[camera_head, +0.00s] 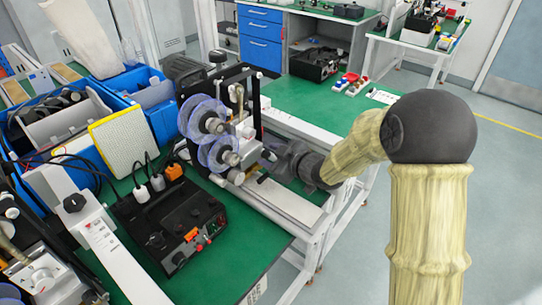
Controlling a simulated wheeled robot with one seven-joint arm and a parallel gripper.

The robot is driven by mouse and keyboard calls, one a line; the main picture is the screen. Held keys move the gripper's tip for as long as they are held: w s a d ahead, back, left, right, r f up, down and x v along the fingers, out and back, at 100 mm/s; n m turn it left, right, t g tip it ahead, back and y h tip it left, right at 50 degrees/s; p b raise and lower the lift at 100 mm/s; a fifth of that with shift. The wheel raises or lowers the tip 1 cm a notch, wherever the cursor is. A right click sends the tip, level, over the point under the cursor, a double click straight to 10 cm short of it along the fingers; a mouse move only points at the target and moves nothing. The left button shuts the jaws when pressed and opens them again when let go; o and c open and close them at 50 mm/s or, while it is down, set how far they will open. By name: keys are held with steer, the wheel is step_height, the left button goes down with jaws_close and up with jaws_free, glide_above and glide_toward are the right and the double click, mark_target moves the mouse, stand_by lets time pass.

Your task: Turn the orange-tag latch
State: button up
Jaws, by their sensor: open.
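A coder machine (244,100) with a black upright plate and clear bluish reels (205,118) stands on the green bench, left of my arm. My gripper (264,154) is at the machine's lower right side, close to its metal rollers. The jaws are small and dark here; they are open, and I see nothing held between them. Whether they touch the machine I cannot tell. I cannot make out a latch with an orange tag on the machine. An orange piece (174,172) shows at the plugs left of the reels; whether it belongs to a latch is unclear.
A black control box (170,222) with cables and orange-red switches sits in front of the machine. Blue bins (150,88) and a yellow-framed filter (122,138) crowd the left. Another machine (40,275) is at the lower left. The green bench behind my gripper (310,105) is mostly clear.

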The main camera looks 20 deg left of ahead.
step_height(320, 180, up, 10)
steer(key=p, duration=0.1)
steer(key=shift+f+p, duration=0.15)
steer(key=shift+p, duration=0.25)
